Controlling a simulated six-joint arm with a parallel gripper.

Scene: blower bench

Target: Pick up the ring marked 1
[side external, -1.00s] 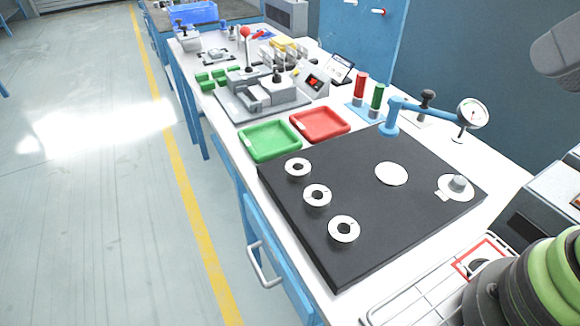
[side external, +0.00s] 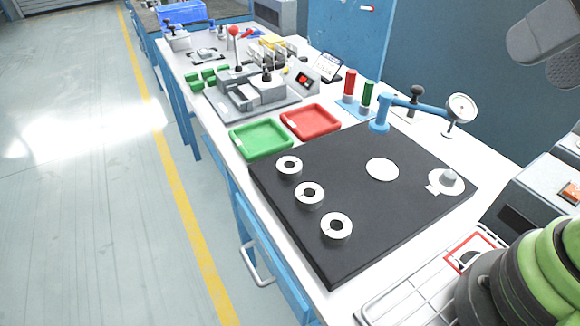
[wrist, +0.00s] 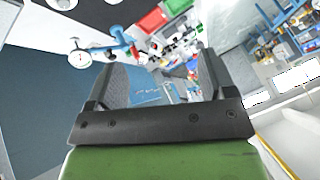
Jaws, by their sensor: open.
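Three white rings with dark centres sit in a row on the left part of the black plate (side external: 385,215) in the side external view: a far ring (side external: 280,166), a middle ring (side external: 299,196) and a near ring (side external: 325,230). Their markings are too small to read, so I cannot tell which is marked 1. My gripper (wrist: 163,75) is open and empty in the wrist view, with its two grey fingers spread apart. It points across the room and bench, away from the rings. No ring is between the fingers.
A white disc (side external: 382,170) and a grey knobbed piece (side external: 449,180) are on the plate's right side. A dial gauge (side external: 462,107) on a blue arm stands behind. Green (side external: 262,139) and red (side external: 311,121) trays lie beyond. A wire rack (side external: 400,300) is at the front.

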